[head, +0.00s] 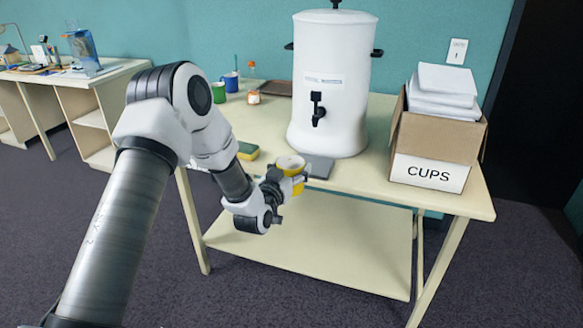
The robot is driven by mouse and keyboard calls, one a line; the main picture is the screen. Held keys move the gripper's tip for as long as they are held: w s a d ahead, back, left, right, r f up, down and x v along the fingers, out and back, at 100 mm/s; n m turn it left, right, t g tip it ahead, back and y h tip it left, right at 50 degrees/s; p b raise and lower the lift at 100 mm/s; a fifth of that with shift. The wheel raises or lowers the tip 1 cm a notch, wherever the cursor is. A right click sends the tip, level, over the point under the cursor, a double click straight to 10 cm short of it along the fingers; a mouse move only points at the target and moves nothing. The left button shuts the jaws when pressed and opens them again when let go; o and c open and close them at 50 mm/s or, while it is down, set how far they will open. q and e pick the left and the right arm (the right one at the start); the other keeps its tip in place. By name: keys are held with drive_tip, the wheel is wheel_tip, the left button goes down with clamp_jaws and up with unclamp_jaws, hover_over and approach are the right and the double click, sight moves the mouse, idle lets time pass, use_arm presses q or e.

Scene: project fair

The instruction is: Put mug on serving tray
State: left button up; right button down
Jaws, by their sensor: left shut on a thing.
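A yellow mug (288,161) with a pale inside is at the front edge of the table, in my left gripper (286,176). The gripper is shut on it, and its fingers hide part of the mug's side. The mug looks upright; I cannot tell whether it touches the tabletop. A dark, flat, tray-like thing (276,88) lies at the back of the table, partly hidden by the urn; I cannot be sure it is the serving tray. A flat grey piece (320,168) lies just right of the mug, below the urn's tap. My right gripper is out of view.
A tall white urn (335,90) stands mid-table. A cardboard box marked CUPS (430,140) is at the right. A green mug (218,92), blue mug (231,82), small jar (253,97) and sponge (247,151) are at the left. Tabletop between jar and sponge is clear.

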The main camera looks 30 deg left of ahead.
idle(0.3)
use_arm(q)
drive_tip(key=shift+f, duration=0.1)
drive_tip(key=s+d+f+m+h, duration=0.2)
drive_tip(key=s+d+f+h, duration=0.1)
drive_tip(key=d+f, duration=0.9)
drive_tip(key=s+d+f, duration=0.3)
drive_tip(key=s+d, duration=0.2)
drive_tip(key=d, duration=0.3)
drive_tip(key=s+a+r, duration=0.1)
drive_tip(key=s+r, duration=0.3)
drive_tip(key=r, duration=0.1)
drive_tip(key=shift+s+a, duration=0.2)
drive_tip(key=shift+s, duration=0.15)
drive_tip(key=shift+f, duration=0.1)
